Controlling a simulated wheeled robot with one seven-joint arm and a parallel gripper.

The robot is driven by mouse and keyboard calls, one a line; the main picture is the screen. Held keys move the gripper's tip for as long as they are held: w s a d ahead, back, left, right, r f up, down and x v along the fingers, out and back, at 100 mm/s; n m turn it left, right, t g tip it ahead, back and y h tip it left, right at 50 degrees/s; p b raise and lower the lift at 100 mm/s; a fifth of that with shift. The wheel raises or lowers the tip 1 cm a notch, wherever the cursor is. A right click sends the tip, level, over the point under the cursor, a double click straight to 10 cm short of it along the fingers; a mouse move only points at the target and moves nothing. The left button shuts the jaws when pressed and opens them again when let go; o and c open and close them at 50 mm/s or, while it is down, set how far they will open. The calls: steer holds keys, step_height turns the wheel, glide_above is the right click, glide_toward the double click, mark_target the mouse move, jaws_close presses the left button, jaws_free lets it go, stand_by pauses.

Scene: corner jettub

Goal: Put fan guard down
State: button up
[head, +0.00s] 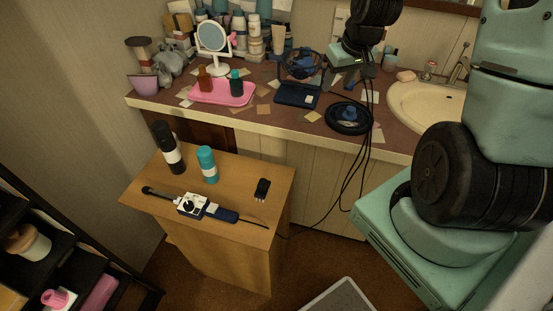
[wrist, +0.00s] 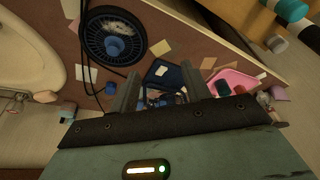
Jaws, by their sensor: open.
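A round black fan guard (head: 334,123) with fine radial spokes lies flat on the brown counter (head: 262,112), left of the sink. A blue knob-like piece (head: 350,113) sits at its middle. The guard also shows in the wrist view (wrist: 93,38), to the left of my fingers and clear of them. A navy fan base (head: 296,97) with a dark round fan head (head: 301,66) stands left of the guard. My gripper (wrist: 158,82) is open above the counter, with the fan partly visible between and beyond its fingers. Nothing is seen held.
A pink tray (head: 222,94) with bottles and a round mirror (head: 212,38) stand at the counter's left. The sink (head: 428,103) is at the right. Black cables hang over the front edge. A wooden cabinet (head: 232,172) with bottles and tools stands in front.

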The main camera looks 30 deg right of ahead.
steer(key=s+a+r+n+g+y, duration=0.1)
steer(key=s+a+r+n, duration=0.15)
steer(key=a, duration=0.85)
steer(key=s+a+r+n+g, duration=0.1)
steer(key=s+a+r+n, duration=0.15)
steer(key=a, duration=0.95)
steer(key=s+a+n, duration=0.2)
steer(key=s+a, duration=0.3)
steer(key=s, duration=0.2)
steer(key=s+a+r+n+g, duration=0.1)
steer(key=s+a+n, duration=0.1)
steer(key=s+a, duration=0.3)
steer(key=s, duration=0.3)
steer(key=shift+s+r+n, duration=0.2)
steer(key=shift+s+n, duration=0.05)
steer(key=shift+n, duration=0.05)
